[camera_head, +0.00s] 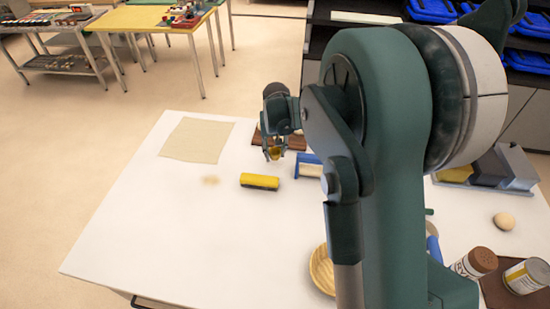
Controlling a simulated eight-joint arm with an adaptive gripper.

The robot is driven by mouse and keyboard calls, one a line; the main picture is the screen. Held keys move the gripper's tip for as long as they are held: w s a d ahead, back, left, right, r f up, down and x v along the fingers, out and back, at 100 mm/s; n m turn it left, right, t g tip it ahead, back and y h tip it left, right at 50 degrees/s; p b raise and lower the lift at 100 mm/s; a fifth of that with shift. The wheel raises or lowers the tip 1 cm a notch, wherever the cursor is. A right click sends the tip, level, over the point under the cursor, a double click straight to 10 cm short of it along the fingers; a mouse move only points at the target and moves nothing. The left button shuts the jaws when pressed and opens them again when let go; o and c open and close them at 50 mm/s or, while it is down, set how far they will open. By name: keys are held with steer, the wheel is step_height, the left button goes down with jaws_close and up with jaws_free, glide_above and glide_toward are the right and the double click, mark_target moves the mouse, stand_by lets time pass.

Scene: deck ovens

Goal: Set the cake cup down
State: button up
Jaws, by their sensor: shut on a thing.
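My gripper (272,151) points down over the far part of the white table. It is shut on the cake cup (275,154), a small golden-yellow thing between the fingers. The fingers hide much of the cup. A dark reddish-brown board (297,143) lies just behind and beside the gripper. I cannot tell whether the cup is above the board or in front of it, or how high it is.
A yellow-and-black sponge or brush (260,181) and a blue-and-white item (308,166) lie nearer. A wooden bowl (322,270) is partly behind my arm. The table's front left (170,245) is clear.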

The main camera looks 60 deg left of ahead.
mark_target(275, 157)
steer(key=shift+f, duration=1.8)
steer(key=shift+f, duration=0.2)
steer(key=o, duration=0.8)
steer(key=shift+c, duration=0.2)
steer(key=shift+r, duration=0.25)
step_height(275, 157, up, 12)
steer(key=d, duration=0.1)
steer(key=shift+s, duration=0.4)
steer(key=shift+d+f, duration=0.1)
steer(key=shift+w+d, duration=0.1)
